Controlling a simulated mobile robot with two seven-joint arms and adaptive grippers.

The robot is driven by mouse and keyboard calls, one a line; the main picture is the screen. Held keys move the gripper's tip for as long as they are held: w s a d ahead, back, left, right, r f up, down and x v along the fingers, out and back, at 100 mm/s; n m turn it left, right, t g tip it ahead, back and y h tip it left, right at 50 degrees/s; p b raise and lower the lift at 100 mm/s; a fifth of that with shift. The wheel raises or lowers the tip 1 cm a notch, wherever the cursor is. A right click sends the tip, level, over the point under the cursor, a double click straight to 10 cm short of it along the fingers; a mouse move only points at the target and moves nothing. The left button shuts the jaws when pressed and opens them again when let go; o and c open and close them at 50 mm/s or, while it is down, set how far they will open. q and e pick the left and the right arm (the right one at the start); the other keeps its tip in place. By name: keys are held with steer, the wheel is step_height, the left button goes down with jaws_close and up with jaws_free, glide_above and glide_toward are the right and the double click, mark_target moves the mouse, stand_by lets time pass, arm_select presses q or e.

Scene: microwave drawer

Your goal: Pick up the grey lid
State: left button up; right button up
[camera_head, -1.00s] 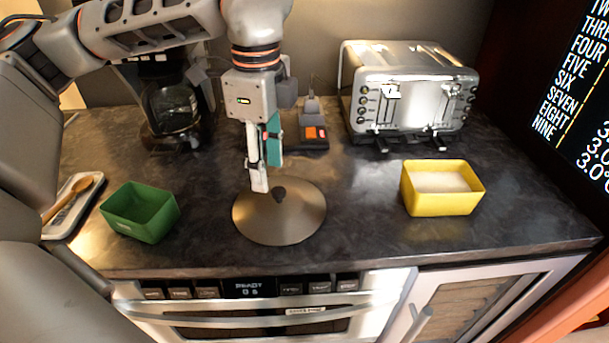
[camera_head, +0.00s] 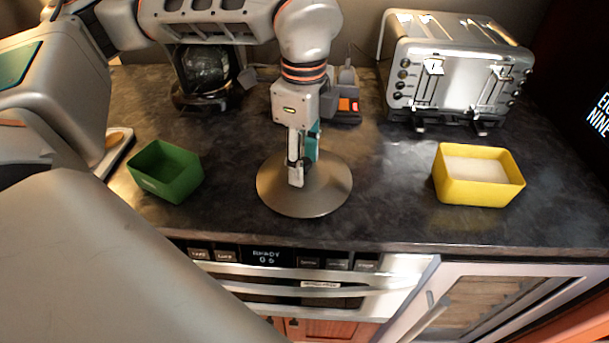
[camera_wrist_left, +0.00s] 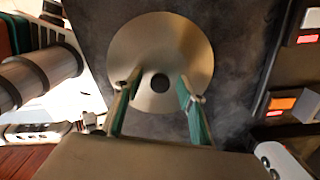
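The grey lid (camera_head: 326,196) is a round metallic disc lying on the dark counter, left of the yellow box. In the left wrist view the lid (camera_wrist_left: 160,35) is below the gripper, with its dark round knob (camera_wrist_left: 160,82) between the fingers. My left gripper (camera_head: 298,180) points down over the lid's middle. Its fingers hide the knob in the head view. In the left wrist view the left gripper (camera_wrist_left: 157,90) is open, with gaps between the knob and both fingers. My right gripper is not in view.
A green box (camera_head: 166,172) stands left of the lid, and a yellow box (camera_head: 478,178) with white contents stands right. A toaster (camera_head: 452,72) and a coffee maker (camera_head: 207,72) stand behind. The oven front (camera_head: 300,280) is below the counter edge. Counter between lid and yellow box is clear.

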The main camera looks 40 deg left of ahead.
arm_select(q)
jaws_close()
